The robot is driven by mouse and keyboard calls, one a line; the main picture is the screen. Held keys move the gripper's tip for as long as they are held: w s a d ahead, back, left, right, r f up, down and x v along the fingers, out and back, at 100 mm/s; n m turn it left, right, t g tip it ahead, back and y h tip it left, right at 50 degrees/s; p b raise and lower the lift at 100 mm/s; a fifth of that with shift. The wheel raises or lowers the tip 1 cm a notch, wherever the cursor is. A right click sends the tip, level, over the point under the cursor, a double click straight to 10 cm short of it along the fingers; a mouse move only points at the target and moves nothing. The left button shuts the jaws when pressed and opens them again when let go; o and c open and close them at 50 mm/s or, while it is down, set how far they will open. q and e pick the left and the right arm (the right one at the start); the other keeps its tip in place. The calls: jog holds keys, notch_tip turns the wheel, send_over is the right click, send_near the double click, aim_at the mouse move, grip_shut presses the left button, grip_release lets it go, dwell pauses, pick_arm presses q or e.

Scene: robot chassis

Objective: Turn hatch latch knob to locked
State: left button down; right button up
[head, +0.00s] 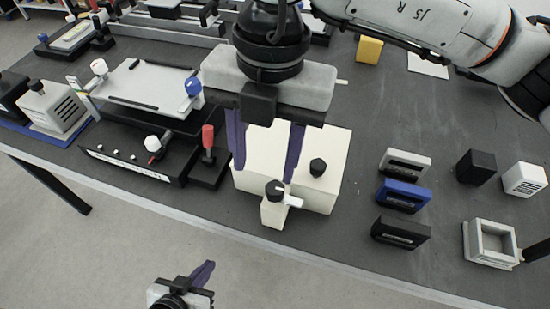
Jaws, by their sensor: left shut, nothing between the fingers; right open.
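A cream box (325,196) stands near the front edge of the table. A black knob (318,167) sits on its top at the right. A smaller cream block (272,214) at its front carries another black knob (275,188) with a white lever pointing right. I cannot tell which is the hatch latch knob. My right gripper (264,174) points down over the box, its purple fingers wide apart and empty. The right fingertip is close to the front knob; contact is unclear. My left gripper (209,265) is shut and empty, low in front of the table.
Left of the box are a black base with a red-handled lever (208,139) and a panel with a white knob (152,144). To the right stand several small blocks, including a blue one (402,195), and an open grey frame (490,243). Table between is clear.

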aim_at(275, 188)
jog(key=shift+m+t+h, duration=0.3)
jog(key=shift+t+h, duration=0.1)
jog(key=f, duration=0.3)
jog(key=w+d+f, duration=0.1)
jog(key=f, duration=0.2)
jog(key=f+p, duration=0.1)
jog(key=f, duration=0.2)
jog(key=shift+w+d+f, duration=0.2)
jog(key=shift+w+f, duration=0.1)
jog(key=shift+w, duration=0.05)
